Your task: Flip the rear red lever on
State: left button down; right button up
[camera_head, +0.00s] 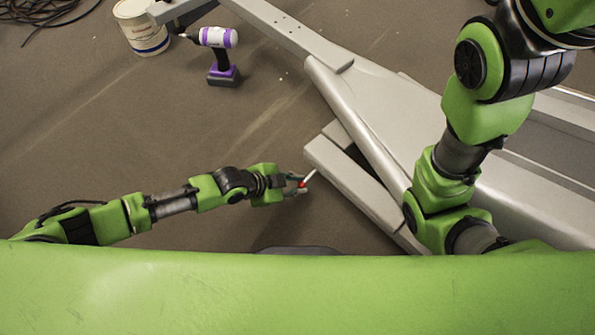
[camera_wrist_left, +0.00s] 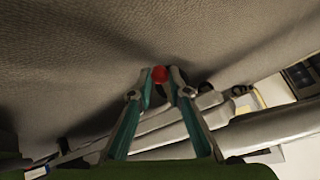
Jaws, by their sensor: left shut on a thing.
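A lever with a red knob (camera_head: 302,184) and a pale rod (camera_head: 311,175) sticks out from the end of the grey machine part (camera_head: 355,185) in the head view. My left gripper (camera_head: 299,184) is at this lever, its fingers closed around the red knob. In the left wrist view the red knob (camera_wrist_left: 159,75) sits between the two fingertips of the left gripper (camera_wrist_left: 160,80). The rod is mostly hidden there. I see only one red lever, and I cannot tell its on or off position. My right arm shows at the right, but its gripper is out of view.
Long grey beams (camera_head: 375,115) run across the right half. A purple and white power drill (camera_head: 222,60) stands on the brown floor, near a white bucket (camera_head: 142,28) and black cables (camera_head: 38,10). The floor around my left forearm is clear.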

pick_arm(q)
jog(key=shift+f+t+h+b, duration=0.4)
jog(key=shift+f+b, duration=0.25)
jog(key=shift+f, duration=0.05)
jog(key=shift+d, duration=0.1)
jog(key=c, duration=1.9)
grip_release()
jog(key=shift+w+d, duration=0.1)
jog(key=v, duration=1.2)
jog(key=shift+f, duration=0.2)
